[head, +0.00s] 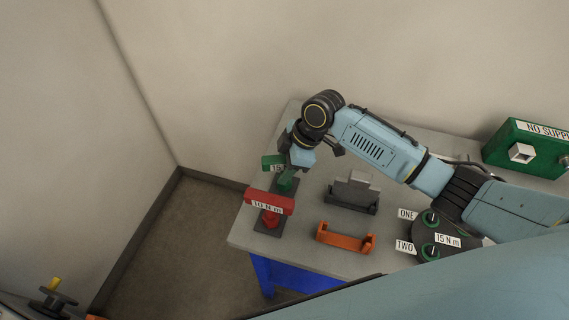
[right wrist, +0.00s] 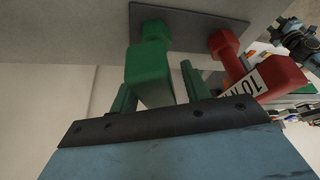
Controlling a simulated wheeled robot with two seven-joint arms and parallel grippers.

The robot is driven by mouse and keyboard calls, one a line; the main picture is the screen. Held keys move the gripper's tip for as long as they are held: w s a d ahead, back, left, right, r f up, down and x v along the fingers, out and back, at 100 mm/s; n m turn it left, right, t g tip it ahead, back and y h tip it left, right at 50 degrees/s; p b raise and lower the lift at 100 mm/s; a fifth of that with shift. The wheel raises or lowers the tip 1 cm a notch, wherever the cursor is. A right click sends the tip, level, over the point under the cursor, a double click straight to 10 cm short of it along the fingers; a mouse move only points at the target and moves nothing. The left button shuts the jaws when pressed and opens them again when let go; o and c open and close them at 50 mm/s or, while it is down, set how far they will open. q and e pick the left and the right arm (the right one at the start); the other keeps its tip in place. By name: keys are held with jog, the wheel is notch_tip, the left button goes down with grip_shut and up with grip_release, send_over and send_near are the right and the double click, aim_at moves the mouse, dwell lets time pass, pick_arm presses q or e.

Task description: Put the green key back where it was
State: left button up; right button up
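The green key (head: 272,162) has a block-like handle with a partly hidden white label. In the right wrist view the green key (right wrist: 149,72) appears to stand with its stem on the dark plate (right wrist: 205,25), beside the red key (right wrist: 262,78). The red key (head: 268,202), labelled 10 N m, stands at the near end of the dark plate (head: 290,190). My right gripper (head: 286,170) is at the green key. In the wrist view its fingers (right wrist: 158,88) are apart on either side of the handle, with a visible gap on the right. My left gripper is out of view.
On the grey table (head: 260,250) are a dark grey holder (head: 350,192), an orange bracket (head: 345,238) and a round dark unit (head: 447,240) with ONE and TWO labels. A green box (head: 525,150) stands at the back right. The table's left edge is close to the keys.

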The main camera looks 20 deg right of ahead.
jog(key=shift+r, duration=0.3)
jog(key=v, duration=1.2)
jog(key=shift+r+p, duration=0.3)
jog(key=shift+p, duration=0.05)
